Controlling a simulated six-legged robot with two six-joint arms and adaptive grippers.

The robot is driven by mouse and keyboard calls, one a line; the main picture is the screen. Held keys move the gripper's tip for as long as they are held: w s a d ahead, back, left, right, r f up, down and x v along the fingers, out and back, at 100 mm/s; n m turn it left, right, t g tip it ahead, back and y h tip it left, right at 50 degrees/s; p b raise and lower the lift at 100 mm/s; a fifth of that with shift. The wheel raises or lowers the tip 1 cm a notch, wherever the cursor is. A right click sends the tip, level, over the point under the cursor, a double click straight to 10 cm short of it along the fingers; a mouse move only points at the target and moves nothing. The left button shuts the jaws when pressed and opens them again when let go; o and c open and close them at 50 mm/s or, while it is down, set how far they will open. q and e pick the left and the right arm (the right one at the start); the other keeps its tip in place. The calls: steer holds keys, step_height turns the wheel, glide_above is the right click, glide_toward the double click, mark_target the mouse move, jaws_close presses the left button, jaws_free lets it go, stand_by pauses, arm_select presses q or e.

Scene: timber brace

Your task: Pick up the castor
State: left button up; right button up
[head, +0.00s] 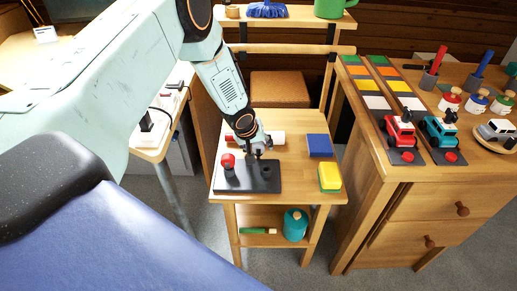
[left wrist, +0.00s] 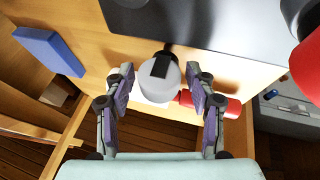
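My left gripper (head: 257,152) is low over the small wooden table, at the back edge of the black plate (head: 232,181). In the left wrist view the gripper (left wrist: 161,92) is open, with a finger on each side of a rounded pale grey piece with a black strip (left wrist: 171,82), which looks like the castor. A gap shows between it and each finger. In the head view the gripper mostly hides this piece. A red-topped piece (head: 228,160) stands at the plate's left; its red part (left wrist: 307,68) also shows in the left wrist view. My right gripper is not in view.
A red and white cylinder (head: 274,138) lies behind the plate. A blue block (head: 320,146) and a yellow block (head: 329,177) are to the right. A teal canister (head: 295,225) stands on the lower shelf. A toy-covered drawer bench (head: 400,200) stands at the right.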

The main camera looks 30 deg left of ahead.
arm_select(q)
steer(key=c, duration=1)
step_height(320, 180, up, 8)
steer(key=p, duration=0.4)
steer(key=shift+c, duration=0.3)
steer(key=shift+r+p, duration=1)
steer(key=shift+p, duration=0.3)
steer(key=shift+r, duration=0.1)
steer(key=shift+s+r+p, duration=0.1)
steer(key=shift+s+p, duration=0.05)
steer(key=shift+p, duration=0.25)
